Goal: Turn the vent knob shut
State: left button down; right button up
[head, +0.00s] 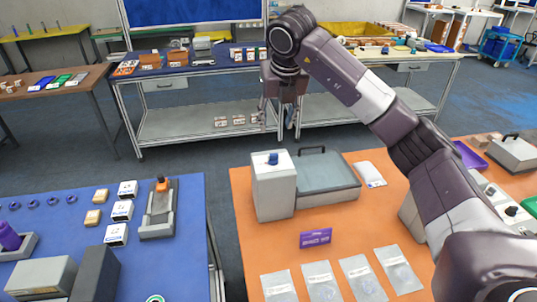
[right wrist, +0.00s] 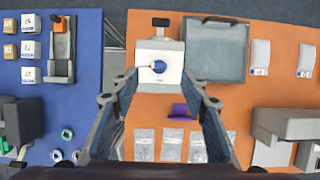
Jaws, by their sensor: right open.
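The vent knob (head: 272,158) is a small blue round knob on top of a white-grey box on the orange table. In the right wrist view the knob (right wrist: 159,67) sits on the box's white top plate (right wrist: 145,58), a little beyond the space between my fingertips. My right gripper (head: 279,118) is open and empty, with its fingers pointing down. It is above the box and apart from the knob. The right wrist view shows both fingers of my right gripper (right wrist: 159,100) spread wide. My left gripper is in neither view.
A grey lidded case (head: 326,178) with a dark handle stands right beside the box. A purple item (head: 316,238) and several clear packets lie in front. A blue table (head: 75,230) stands at left across a gap, with an orange-topped device (head: 160,205) on it.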

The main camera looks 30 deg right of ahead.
aim_at(273, 154)
jog(key=x, duration=0.3)
jog(key=s+b+x, duration=0.1)
jog(key=x, duration=0.7)
jog(key=shift+s+a+f, duration=0.25)
jog(key=shift+f, duration=0.3)
jog(key=shift+w+f, duration=0.2)
jog(key=shift+f, duration=0.25)
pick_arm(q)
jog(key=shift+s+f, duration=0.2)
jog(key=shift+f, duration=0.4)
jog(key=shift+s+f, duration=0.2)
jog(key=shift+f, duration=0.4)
pick_arm(e)
jog(key=shift+c, duration=0.5)
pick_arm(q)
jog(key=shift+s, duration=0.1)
pick_arm(e)
grip_shut()
